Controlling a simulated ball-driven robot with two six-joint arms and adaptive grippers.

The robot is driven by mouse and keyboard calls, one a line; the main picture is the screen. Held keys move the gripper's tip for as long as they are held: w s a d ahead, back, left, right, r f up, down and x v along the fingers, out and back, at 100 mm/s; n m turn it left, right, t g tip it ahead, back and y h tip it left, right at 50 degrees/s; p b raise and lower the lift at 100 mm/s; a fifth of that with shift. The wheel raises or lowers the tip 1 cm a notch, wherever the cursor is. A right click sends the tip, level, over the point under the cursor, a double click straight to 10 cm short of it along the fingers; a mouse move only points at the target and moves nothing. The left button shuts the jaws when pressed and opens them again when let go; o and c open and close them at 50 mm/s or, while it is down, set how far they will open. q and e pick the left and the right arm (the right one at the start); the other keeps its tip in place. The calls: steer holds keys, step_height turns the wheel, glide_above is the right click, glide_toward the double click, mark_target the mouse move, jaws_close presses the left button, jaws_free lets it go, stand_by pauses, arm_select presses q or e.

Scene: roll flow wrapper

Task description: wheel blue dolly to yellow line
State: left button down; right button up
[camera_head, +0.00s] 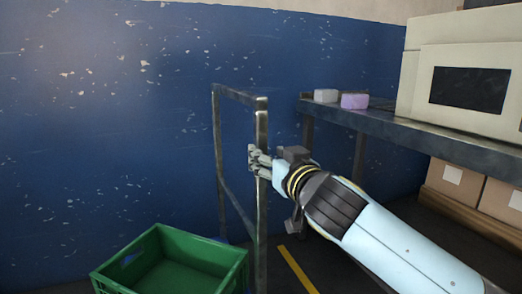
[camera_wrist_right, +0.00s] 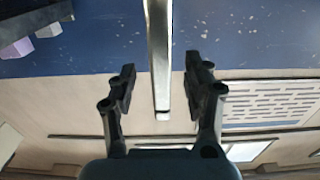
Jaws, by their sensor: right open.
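A grey metal push-handle frame (camera_head: 262,125), apparently the dolly's, stands upright in front of the blue wall. My right gripper (camera_head: 257,162) is at the near post of this frame. In the right wrist view the gripper (camera_wrist_right: 163,88) is open, with the post (camera_wrist_right: 160,50) between its fingers and a gap on each side. A yellow line (camera_head: 297,270) runs on the dark floor, right of the frame. My left gripper is out of view.
A green crate (camera_head: 172,262) stands at the lower left by the frame. A metal bench (camera_head: 420,128) on the right carries a beige machine (camera_head: 425,75), a grey block (camera_head: 326,95) and a purple block (camera_head: 354,101). Cardboard boxes (camera_head: 455,183) sit beneath it.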

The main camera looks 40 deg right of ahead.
mark_target(263, 150)
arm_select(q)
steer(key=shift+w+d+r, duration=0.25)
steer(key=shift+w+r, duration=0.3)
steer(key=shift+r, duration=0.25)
arm_select(e)
steer(key=x, duration=0.4)
steer(key=shift+w, duration=0.4)
steer(key=shift+c, duration=0.4)
jaws_close()
